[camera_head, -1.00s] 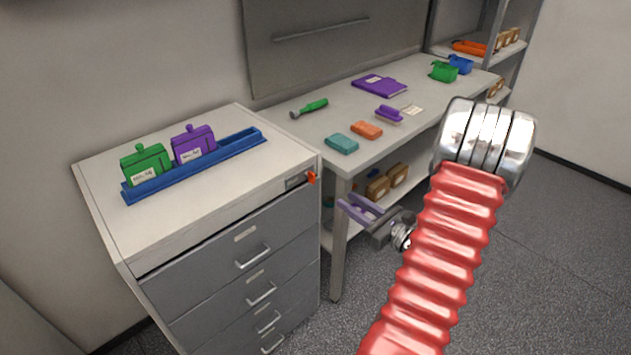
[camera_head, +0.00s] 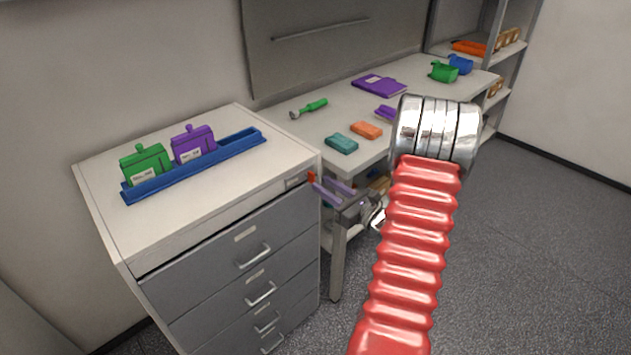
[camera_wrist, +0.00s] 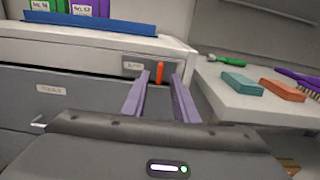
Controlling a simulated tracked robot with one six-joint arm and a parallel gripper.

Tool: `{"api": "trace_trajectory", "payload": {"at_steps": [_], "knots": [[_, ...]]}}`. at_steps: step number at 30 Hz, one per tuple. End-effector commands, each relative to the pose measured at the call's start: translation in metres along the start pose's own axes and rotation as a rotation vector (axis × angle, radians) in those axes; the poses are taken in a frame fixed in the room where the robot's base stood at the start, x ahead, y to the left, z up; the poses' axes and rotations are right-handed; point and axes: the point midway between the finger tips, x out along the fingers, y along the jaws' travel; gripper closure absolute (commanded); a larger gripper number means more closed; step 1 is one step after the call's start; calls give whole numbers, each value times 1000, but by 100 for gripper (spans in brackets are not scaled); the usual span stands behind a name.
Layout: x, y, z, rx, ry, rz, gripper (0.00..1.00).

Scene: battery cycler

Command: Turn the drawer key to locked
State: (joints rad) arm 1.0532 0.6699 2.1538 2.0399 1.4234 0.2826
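The drawer key is a small orange-red piece (camera_head: 312,176) at the top right corner of the grey drawer cabinet's front (camera_head: 222,232). In the wrist view the key (camera_wrist: 160,75) stands upright beside a small label plate (camera_wrist: 136,66). My gripper (camera_head: 329,188) has two purple fingers and is open. In the wrist view the gripper (camera_wrist: 160,82) has the key between its fingertips in the picture, with a gap visible on each side. I cannot tell whether the tips reach around the key.
A blue rail (camera_head: 195,166) with a green pack (camera_head: 146,162) and a purple pack (camera_head: 194,145) stands on the cabinet top. The workbench (camera_head: 300,140) to the right holds a teal block (camera_head: 342,143), an orange block (camera_head: 366,130) and tools. Its front leg (camera_head: 338,265) stands near my gripper.

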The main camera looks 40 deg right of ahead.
Motion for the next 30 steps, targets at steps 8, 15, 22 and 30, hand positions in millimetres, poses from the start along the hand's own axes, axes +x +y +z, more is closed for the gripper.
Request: {"api": "trace_trajectory", "payload": {"at_steps": [8,15,22,30], "knots": [[35,1,0,-1,0,2,73],[42,0,0,0,1,0,73],[42,1,0,0,1,1,78],[42,1,0,0,0,1,97]]}}
